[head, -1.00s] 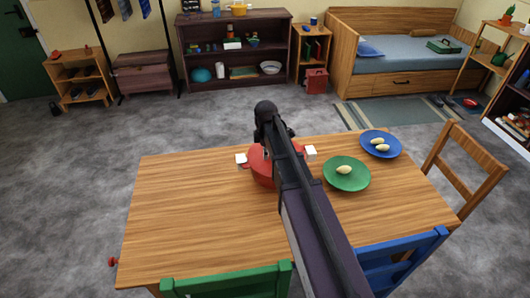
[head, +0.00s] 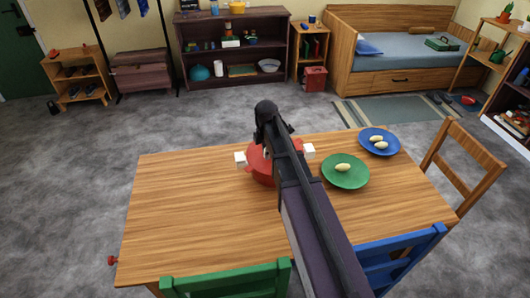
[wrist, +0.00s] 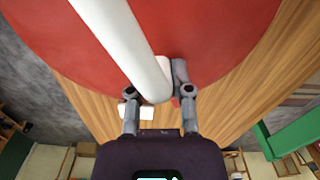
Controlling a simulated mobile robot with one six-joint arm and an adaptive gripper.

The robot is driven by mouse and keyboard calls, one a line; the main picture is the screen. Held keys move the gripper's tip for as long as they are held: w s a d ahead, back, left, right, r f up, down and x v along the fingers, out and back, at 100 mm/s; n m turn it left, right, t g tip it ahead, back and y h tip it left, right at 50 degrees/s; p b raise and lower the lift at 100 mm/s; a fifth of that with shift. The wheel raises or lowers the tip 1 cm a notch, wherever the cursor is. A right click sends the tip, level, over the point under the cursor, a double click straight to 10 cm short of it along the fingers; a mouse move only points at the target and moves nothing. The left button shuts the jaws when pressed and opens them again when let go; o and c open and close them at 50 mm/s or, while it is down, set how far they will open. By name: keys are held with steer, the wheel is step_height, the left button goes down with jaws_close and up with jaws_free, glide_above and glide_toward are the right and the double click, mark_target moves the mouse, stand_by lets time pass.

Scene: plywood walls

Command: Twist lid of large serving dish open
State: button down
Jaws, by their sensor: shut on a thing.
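The large red serving dish (head: 260,167) stands on the wooden table, partly hidden behind my arm in the head view. White blocks (head: 240,158) show at its left and right sides. In the wrist view, its red lid (wrist: 215,30) fills the top, and a long white bar handle (wrist: 120,45) crosses it. My gripper (wrist: 158,93) is shut on the near end of this white handle, with one finger on each side. In the head view, the fingers are hidden behind my own arm.
A green plate (head: 345,172) with a pale egg-shaped item and a blue plate (head: 379,141) with more stand right of the dish. The table's left half (head: 185,210) is clear. Green (head: 230,280), blue (head: 400,258) and wooden (head: 468,165) chairs stand around the table.

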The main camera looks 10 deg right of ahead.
stand_by(0.5)
steer(key=shift+s+d+n, duration=0.15)
steer(key=shift+s+n, duration=0.1)
steer(key=shift+n, duration=0.4)
steer(key=shift+s+d+n, duration=0.15)
steer(key=shift+s+n, duration=0.05)
steer(key=shift+n, duration=0.45)
steer(key=shift+c, duration=2.2)
jaws_free()
steer(key=shift+w+m, duration=0.15)
steer(key=shift+m, duration=0.15)
